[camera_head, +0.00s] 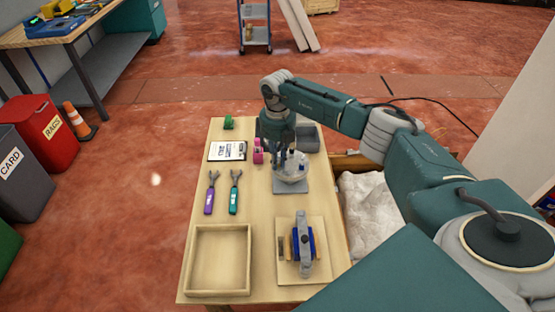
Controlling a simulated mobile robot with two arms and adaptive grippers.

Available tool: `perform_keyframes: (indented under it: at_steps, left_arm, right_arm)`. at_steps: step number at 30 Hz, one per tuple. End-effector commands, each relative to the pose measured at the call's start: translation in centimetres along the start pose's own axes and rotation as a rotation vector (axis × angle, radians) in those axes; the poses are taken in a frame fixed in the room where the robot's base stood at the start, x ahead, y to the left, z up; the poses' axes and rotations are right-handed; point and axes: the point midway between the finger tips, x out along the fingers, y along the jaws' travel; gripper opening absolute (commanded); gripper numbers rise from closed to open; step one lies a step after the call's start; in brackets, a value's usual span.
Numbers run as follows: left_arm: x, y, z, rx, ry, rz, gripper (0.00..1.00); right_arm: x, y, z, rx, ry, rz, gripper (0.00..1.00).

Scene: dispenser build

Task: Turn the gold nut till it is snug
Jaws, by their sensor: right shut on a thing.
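My right gripper (284,163) points down at a clear, rounded dispenser part (293,174) on a grey square base (290,187) near the middle of the table. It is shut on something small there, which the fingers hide. I cannot make out the gold nut in this view. A dark blue-tipped piece (302,155) stands beside the fingers. My left gripper is not in view. A purple-handled wrench (209,203) and a teal-handled wrench (234,201) lie left of the base, apart from the gripper.
The wooden table (260,232) holds an empty wooden tray (191,270) at front left and a board with a blue and grey fixture (303,245) at front right. A printed card (227,151), a pink item (258,150), a green item (228,122) and a grey bin (308,138) stand behind.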

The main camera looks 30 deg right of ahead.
Motion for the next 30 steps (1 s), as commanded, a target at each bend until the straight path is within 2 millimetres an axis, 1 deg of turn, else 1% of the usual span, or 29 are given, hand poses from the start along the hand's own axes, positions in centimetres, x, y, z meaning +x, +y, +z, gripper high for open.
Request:
perform_keyframes:
  at_steps: [7,8,10,11,19,22,26,30]
  left_arm:
    - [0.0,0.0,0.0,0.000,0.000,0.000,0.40]
    - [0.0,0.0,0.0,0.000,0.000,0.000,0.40]
    - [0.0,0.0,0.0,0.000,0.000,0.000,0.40]
    - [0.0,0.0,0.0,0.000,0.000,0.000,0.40]
    - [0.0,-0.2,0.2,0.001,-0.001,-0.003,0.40]
    - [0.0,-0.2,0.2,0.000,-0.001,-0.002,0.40]
    - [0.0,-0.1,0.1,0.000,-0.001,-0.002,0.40]
    - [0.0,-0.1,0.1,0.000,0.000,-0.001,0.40]
  right_arm:
    - [-0.1,0.0,0.1,0.000,-0.003,0.002,0.00]
    - [-0.1,0.0,0.1,0.000,-0.003,0.002,0.17]
    - [-0.1,0.0,0.1,-0.001,-0.003,0.002,0.31]
    - [-0.1,0.0,0.1,-0.001,-0.002,0.002,0.32]
    - [-0.1,0.0,0.1,-0.002,-0.001,0.001,0.32]
    - [-0.8,0.0,0.1,-0.002,-0.002,0.002,0.32]
    - [-2.9,0.0,0.1,-0.003,-0.005,0.003,0.32]
    - [-5.9,0.1,0.1,-0.002,-0.005,0.003,0.32]
